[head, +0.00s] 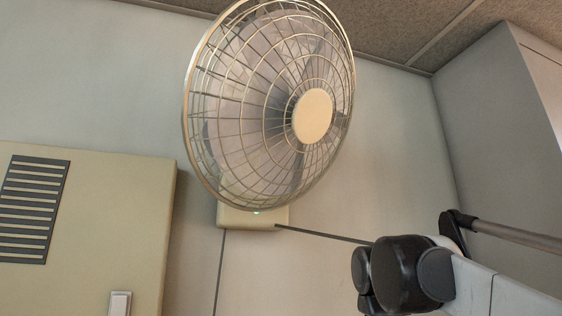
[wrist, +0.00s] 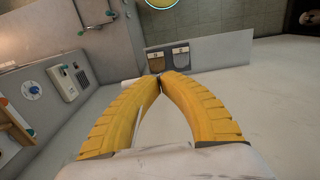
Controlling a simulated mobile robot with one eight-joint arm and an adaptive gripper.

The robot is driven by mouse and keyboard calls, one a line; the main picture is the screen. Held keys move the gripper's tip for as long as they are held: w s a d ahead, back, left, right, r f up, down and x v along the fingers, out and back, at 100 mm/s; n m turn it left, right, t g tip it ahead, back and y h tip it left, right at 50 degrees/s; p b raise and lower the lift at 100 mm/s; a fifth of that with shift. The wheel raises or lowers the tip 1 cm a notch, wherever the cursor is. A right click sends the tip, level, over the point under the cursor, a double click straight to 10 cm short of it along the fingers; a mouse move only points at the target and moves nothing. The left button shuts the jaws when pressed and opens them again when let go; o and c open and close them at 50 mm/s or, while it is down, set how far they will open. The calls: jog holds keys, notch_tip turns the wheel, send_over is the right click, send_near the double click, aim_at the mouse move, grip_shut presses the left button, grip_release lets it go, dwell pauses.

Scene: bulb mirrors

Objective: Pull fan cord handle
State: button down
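The wall fan (head: 270,105) with its round wire cage and cream hub is high on the wall in the head view. Its cream base (head: 253,216) has a small green light. A thin dark line (head: 325,236) runs from the base toward my arm; I cannot tell whether it is a cord or a wall seam. No fan cord handle is clearly seen. In the wrist view the yellow fingers of my gripper (wrist: 160,80) meet at the tips. A small pale piece (wrist: 130,82) shows beside the left finger; I cannot tell what it is. The head view does not show the fingers.
A beige cabinet (head: 120,200) with a vent and a white switch (head: 120,303) is at the left in the head view. A grey block (head: 500,120) stands at the right. The wrist view shows a wall box (wrist: 68,82) and a low grey panel (wrist: 215,58).

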jog(key=shift+r+p, duration=3.25)
jog(key=shift+r, duration=0.3)
notch_tip(320, 180, up, 12)
jog(key=shift+f, duration=0.1)
